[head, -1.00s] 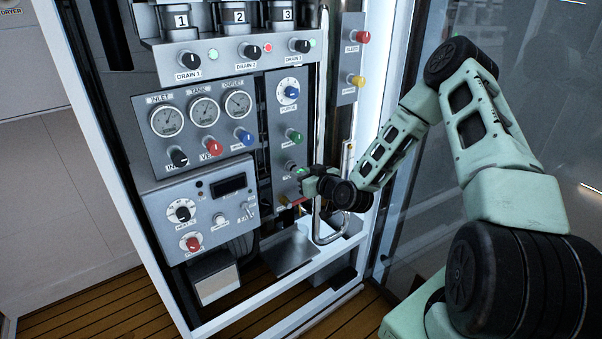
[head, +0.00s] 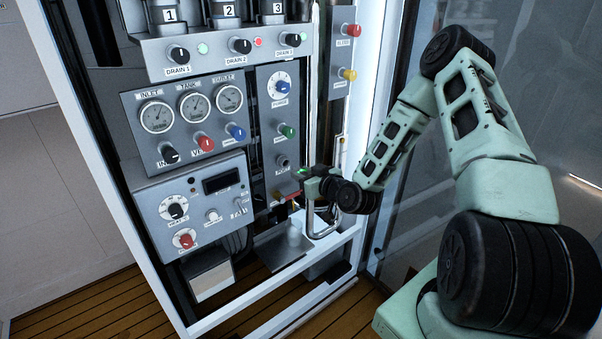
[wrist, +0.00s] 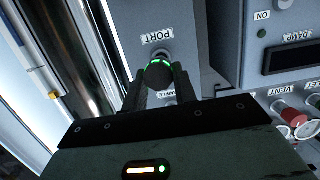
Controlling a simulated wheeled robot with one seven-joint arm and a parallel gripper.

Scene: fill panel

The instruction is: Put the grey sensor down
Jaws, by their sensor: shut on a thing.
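My gripper (head: 308,177) is shut on the grey sensor, in front of the right-hand panel column. In the wrist view the sensor (wrist: 158,75) is a dark round body with a lit green ring, held between the two fingers (wrist: 158,85). In the head view only a small green-lit part of the sensor (head: 303,171) shows; the gripper hides the rest. The bare grey port socket (head: 283,161) shows just above and left of the gripper. In the wrist view the port (wrist: 161,55) is behind the sensor, under its PORT label.
A red-handled sample valve (head: 287,196) is close to the gripper.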

